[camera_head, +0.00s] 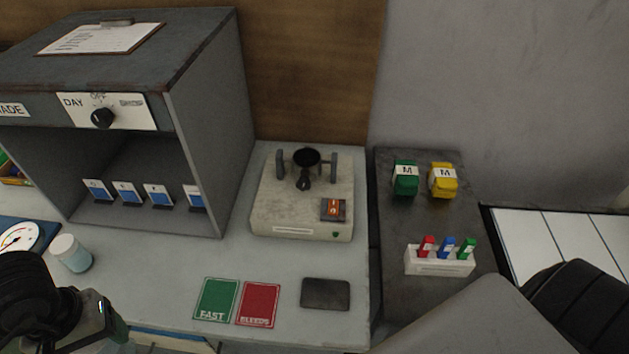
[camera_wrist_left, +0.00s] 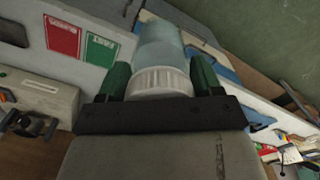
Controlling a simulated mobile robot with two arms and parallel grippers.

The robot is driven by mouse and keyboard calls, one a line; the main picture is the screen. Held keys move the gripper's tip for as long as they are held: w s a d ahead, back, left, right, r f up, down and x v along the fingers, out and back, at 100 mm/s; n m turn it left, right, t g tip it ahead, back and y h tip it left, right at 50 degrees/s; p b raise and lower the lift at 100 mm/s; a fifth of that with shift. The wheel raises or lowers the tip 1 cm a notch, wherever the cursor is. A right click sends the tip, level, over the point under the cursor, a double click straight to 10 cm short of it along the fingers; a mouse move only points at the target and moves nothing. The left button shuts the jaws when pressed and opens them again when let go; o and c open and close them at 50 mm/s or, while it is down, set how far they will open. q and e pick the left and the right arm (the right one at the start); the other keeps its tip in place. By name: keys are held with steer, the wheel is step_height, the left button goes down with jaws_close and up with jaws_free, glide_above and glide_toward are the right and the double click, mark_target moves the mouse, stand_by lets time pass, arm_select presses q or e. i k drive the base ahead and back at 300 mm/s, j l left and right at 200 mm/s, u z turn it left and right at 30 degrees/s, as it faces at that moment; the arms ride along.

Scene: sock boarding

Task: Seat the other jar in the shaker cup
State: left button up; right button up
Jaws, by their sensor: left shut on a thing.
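My left gripper (camera_wrist_left: 160,82) is shut on a jar (camera_wrist_left: 158,50) with a white ribbed lid and a pale blue body. Its green fingers clasp the lid sides, and the body points away from the wrist. A second white-lidded jar (camera_head: 74,254) stands upright on the bench, apart from the gripper. The black shaker cup (camera_head: 306,160) sits between two grey posts on the beige shaker (camera_head: 277,208); I cannot see inside it. My right gripper is out of view.
A green card (camera_head: 215,300), a red card (camera_head: 258,304) and a dark pad (camera_head: 325,293) lie at the bench front. A grey cabinet (camera_head: 205,110) stands left of the shaker. A dial gauge (camera_head: 18,238) is at far left. A rack (camera_head: 440,263) of coloured pieces stands right.

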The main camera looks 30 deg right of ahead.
mark_target(308, 161)
steer(key=k+z, duration=0.25)
steer(key=z, duration=0.15)
steer(key=k+l+z, duration=0.1)
steer(key=z, duration=0.3)
steer(key=i+l+z, duration=0.25)
steer(key=z, duration=0.2)
steer(key=i+l+z, duration=0.15)
steer(key=i+z, duration=0.15)
steer(key=z, duration=0.15)
